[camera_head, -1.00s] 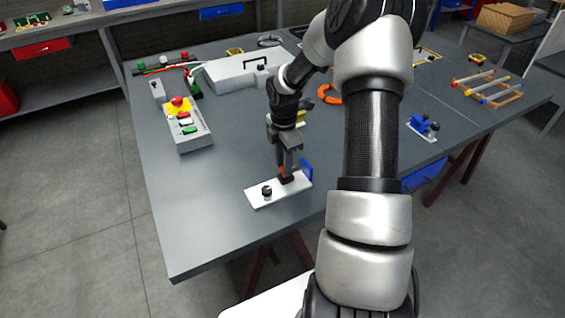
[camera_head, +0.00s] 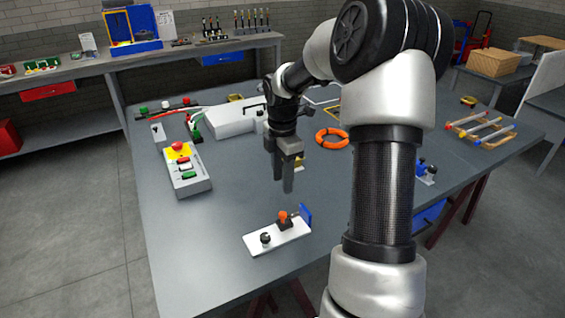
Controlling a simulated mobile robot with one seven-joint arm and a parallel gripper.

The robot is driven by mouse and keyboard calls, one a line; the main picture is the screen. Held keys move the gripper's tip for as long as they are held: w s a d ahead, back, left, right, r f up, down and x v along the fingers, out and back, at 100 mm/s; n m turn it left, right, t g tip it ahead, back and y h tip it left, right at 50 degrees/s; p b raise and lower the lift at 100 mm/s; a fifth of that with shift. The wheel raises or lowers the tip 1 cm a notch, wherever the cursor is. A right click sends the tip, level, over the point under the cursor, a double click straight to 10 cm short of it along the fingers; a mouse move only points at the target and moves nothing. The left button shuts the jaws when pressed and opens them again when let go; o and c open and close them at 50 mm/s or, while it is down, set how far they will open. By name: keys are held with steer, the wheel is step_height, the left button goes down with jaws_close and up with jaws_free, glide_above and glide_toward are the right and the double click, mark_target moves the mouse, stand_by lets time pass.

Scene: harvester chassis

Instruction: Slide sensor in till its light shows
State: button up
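A white plate (camera_head: 284,236) lies near the front edge of the grey table. On it stand a small black block with an orange top (camera_head: 282,216), a round black knob (camera_head: 265,238) to its left and a blue upright piece (camera_head: 306,214) at its right end. I cannot tell for sure which of these is the sensor, and no lit light can be made out. My gripper (camera_head: 284,188) points down above the plate, clear of the orange-topped block. Its two fingers are empty and look slightly apart.
A control box (camera_head: 187,173) with red and green buttons is at left. A grey-white case (camera_head: 228,121), an orange ring (camera_head: 332,138), a blue fixture (camera_head: 427,170) and a rack with coloured rods (camera_head: 480,131) also stand on the table. The table around the plate is clear.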

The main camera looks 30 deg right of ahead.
step_height(320, 180, up, 5)
steer(key=shift+r, duration=0.1)
stand_by(0.7)
